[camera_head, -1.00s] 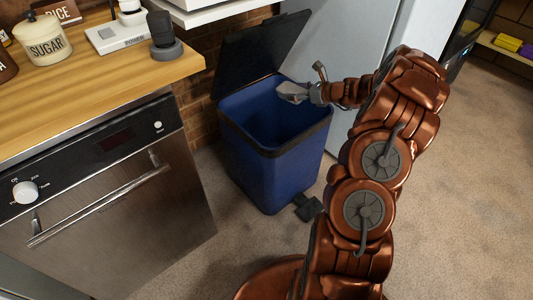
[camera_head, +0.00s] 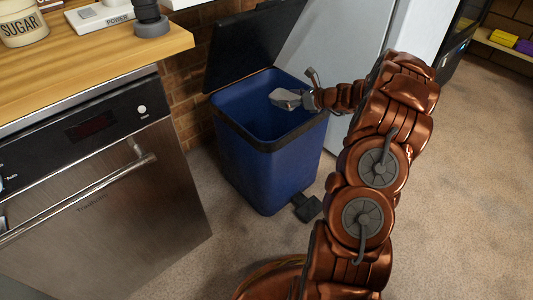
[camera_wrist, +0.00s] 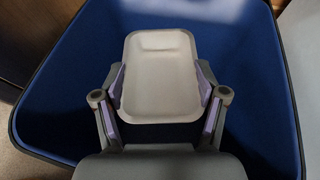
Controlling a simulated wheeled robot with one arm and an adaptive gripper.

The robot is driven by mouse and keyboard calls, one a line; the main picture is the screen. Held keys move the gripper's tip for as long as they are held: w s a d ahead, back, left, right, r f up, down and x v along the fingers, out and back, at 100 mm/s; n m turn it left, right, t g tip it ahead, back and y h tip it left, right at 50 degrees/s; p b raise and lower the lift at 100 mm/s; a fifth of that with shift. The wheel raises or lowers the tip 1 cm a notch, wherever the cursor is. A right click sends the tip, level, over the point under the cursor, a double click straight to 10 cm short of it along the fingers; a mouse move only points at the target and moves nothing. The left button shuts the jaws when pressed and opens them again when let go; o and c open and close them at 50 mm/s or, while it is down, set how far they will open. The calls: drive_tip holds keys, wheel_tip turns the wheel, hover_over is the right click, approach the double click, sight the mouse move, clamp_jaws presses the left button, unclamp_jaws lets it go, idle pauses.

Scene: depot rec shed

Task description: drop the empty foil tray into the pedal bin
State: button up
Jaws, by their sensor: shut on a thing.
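The pedal bin (camera_head: 264,168) is blue with a dark rim and stands on the floor with its dark lid (camera_head: 245,45) raised at the back. My gripper (camera_head: 290,97) is over the bin's open mouth. In the wrist view my gripper (camera_wrist: 160,98) is shut on the foil tray (camera_wrist: 160,60), a pale shallow tray with rounded corners, held between the two finger pads. The tray looks empty. The bin's blue inner walls (camera_wrist: 265,90) surround the tray in the wrist view. The bin's bottom is mostly hidden behind the tray and gripper.
A wooden counter (camera_head: 90,65) with an oven (camera_head: 105,190) below stands left of the bin. A sugar jar (camera_head: 22,24) and a dark cylinder on a base (camera_head: 150,20) are on the counter. A pale fridge-like panel (camera_head: 345,50) is behind. The bin's pedal (camera_head: 307,207) juts out in front.

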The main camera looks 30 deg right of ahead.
drive_tip(key=shift+f+b, duration=0.3)
drive_tip(key=shift+f, duration=0.2)
drive_tip(key=o, duration=1)
drive_tip(key=shift+s, duration=0.1)
drive_tip(key=v, duration=1.2)
